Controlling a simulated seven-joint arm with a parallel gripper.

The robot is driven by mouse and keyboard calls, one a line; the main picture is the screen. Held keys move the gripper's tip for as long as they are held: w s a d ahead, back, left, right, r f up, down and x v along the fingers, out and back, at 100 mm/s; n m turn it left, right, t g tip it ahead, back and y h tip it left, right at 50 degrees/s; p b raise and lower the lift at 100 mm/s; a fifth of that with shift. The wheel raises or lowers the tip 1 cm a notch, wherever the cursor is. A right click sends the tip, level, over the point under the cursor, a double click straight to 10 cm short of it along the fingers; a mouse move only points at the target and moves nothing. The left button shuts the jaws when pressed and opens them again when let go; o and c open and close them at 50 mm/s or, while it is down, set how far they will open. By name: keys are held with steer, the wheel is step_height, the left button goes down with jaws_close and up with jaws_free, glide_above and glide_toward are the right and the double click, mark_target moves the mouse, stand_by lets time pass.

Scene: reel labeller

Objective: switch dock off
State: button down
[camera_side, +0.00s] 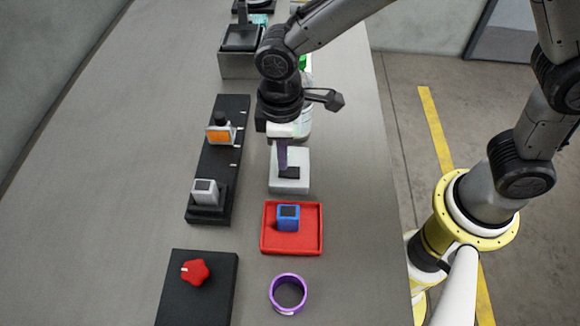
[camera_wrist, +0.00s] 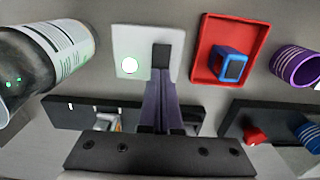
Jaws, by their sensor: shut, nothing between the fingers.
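A small white box (camera_side: 290,184), which I take to be the dock, stands on the bench below my gripper (camera_side: 283,168). My gripper's purple fingers (camera_wrist: 161,78) are shut, empty and pointing down at the dark switch piece (camera_wrist: 161,52). The fingertips overlap that piece in both views. I cannot tell whether they touch it. The fingers hide part of the box.
A red tray (camera_side: 311,247) holding a blue block (camera_side: 288,218) is in front of the box. A purple ring (camera_side: 287,293) and a red knob (camera_side: 195,272) are nearer. A black rail (camera_side: 215,160) lies left. A bottle (camera_wrist: 45,65) stands close to the box.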

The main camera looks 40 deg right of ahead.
steer(key=shift+f, duration=0.9)
stand_by(1.0)
steer(key=shift+r, duration=3.55)
steer(key=d+r+m+t+y, duration=0.1)
steer(key=d+r+m+t, duration=0.25)
steer(key=d+r, duration=0.95)
steer(key=s+d+f+m+t+h, duration=0.1)
steer(key=s+d+m, duration=0.4)
steer(key=s+d, duration=0.5)
steer(key=s+f+t, duration=0.1)
steer(key=s+f, duration=0.1)
steer(key=s, duration=0.2)
steer(key=shift+s+d, duration=0.25)
steer(key=shift+s, duration=0.15)
